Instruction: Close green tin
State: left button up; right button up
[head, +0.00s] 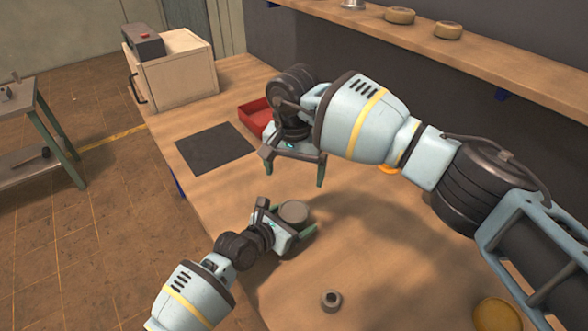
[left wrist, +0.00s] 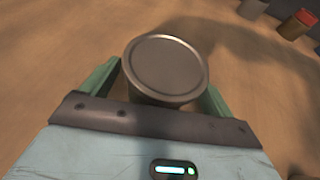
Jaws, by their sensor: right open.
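A round tin with a flat grey lid-like top (head: 293,212) stands upright on the wooden table; its side is in shadow and I cannot make out green on it. It also shows from above in the left wrist view (left wrist: 166,66). My left gripper (head: 285,219) has its green fingers on either side of the tin and appears shut on it. In the left wrist view the fingers flank the tin's body just below the rim. I cannot tell how firmly the top is seated. My right gripper (head: 295,171) is open and empty, above the table beyond the tin.
A dark ring-shaped part (head: 332,300) lies on the table near the front. A yellow round thing (head: 497,314) is at lower right. A black mat (head: 215,148), red tray (head: 252,116) and wooden box (head: 183,80) are toward the back. A shelf (head: 480,60) runs along the wall.

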pick_arm(q)
jog(key=shift+s+a+r, duration=0.25)
jog(key=shift+s+a, duration=0.1)
jog(key=p+v, duration=0.1)
jog(key=v, duration=0.4)
jog(key=shift+s+a+r, duration=0.2)
jog(key=shift+s, duration=0.05)
jog(key=shift+s+a+r+p, duration=0.1)
jog(key=shift+s+a+p, duration=0.2)
jog(key=shift+s, duration=0.05)
pick_arm(e)
jog(key=shift+t, duration=0.3)
notch_tip(320, 180, up, 5)
jog(key=shift+f, duration=0.1)
